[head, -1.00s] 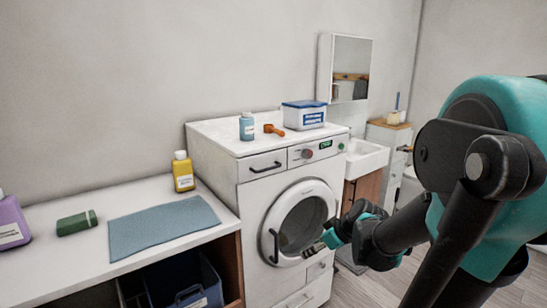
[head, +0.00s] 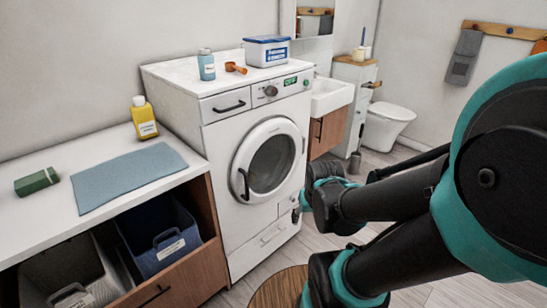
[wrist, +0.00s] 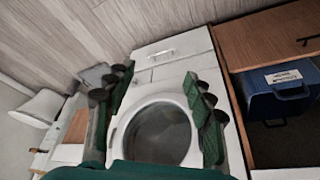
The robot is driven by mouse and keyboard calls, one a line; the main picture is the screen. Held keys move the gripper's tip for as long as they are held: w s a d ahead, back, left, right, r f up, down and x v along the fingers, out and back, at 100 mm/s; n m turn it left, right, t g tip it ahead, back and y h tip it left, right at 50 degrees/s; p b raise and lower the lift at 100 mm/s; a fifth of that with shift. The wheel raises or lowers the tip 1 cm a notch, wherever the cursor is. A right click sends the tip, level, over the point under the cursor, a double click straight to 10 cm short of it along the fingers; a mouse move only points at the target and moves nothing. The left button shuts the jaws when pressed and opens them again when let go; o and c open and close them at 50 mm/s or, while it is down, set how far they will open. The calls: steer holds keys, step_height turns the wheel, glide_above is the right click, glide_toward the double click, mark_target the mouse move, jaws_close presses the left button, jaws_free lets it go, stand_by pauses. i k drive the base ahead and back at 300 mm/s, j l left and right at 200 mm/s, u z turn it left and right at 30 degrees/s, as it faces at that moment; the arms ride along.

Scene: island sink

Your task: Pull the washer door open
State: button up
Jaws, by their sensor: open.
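The white washer (head: 218,215) stands against the wall beside the counter. Its round door (head: 268,160) is closed flush on the front, with dark glass in a white ring. A black curved handle (head: 243,185) is on the door's left side. My gripper (head: 303,206) is at the right of the washer front, apart from the handle and partly hidden by my arm. In the wrist view, which is turned over, my gripper (wrist: 155,80) is open and empty, with the door (wrist: 155,132) showing between its fingers. The handle cannot be made out there.
A blue bottle (head: 206,65), orange scoop (head: 235,68) and blue-lidded box (head: 266,50) stand on the washer. Left, the counter (head: 45,210) holds a cloth, with bins below. A round wooden surface (head: 280,290) is low in front. A sink (head: 333,95) stands behind right.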

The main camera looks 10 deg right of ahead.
mark_target(239, 177)
steer(key=i+l+u, duration=0.1)
steer(key=l+u, duration=0.5)
steer(key=u, duration=0.25)
steer(key=l+u, duration=0.15)
steer(key=l, duration=0.55)
steer(key=l+u, duration=0.15)
steer(key=l, duration=0.6)
steer(key=k+l+u, duration=0.2)
steer(key=l, duration=0.5)
steer(key=k+l, duration=0.1)
steer(key=l, duration=0.55)
steer(key=k+l, duration=0.1)
steer(key=l, duration=1.2)
steer(key=k, duration=0.05)
